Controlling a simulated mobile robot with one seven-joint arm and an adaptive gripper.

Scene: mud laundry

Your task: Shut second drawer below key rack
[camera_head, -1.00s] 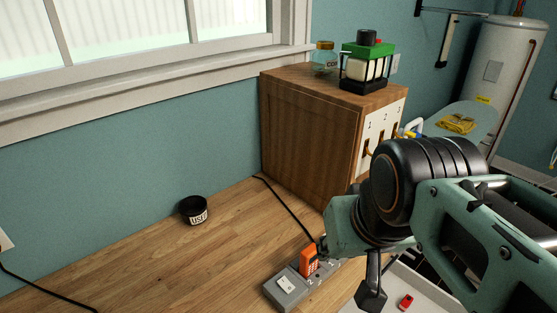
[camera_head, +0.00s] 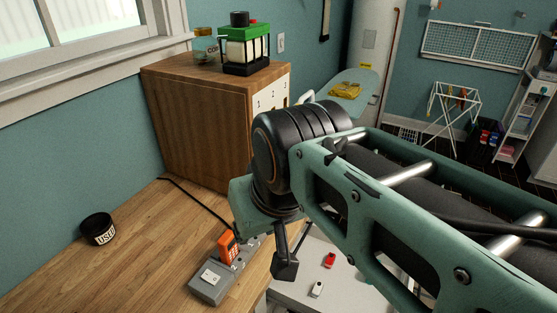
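The key rack, a white panel with numbered spots (camera_head: 270,98), is on the front of a wooden cabinet (camera_head: 190,125) on the counter. My arm covers its lower part. Below the counter edge, a pale open drawer or tray (camera_head: 345,285) sticks out, with a red item (camera_head: 329,260) and a small white item (camera_head: 317,289) in it. Its front and the other drawers are hidden by my arm or out of frame. My gripper (camera_head: 285,268) points down beside the counter edge, above or near the drawer's left side. One dark fingertip shows; its opening and any contact are unclear.
A grey power strip (camera_head: 209,284) with an orange device (camera_head: 227,247) lies on the wooden counter (camera_head: 140,270), close left of my gripper. An ironing board (camera_head: 348,92) and drying rack (camera_head: 452,110) are behind.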

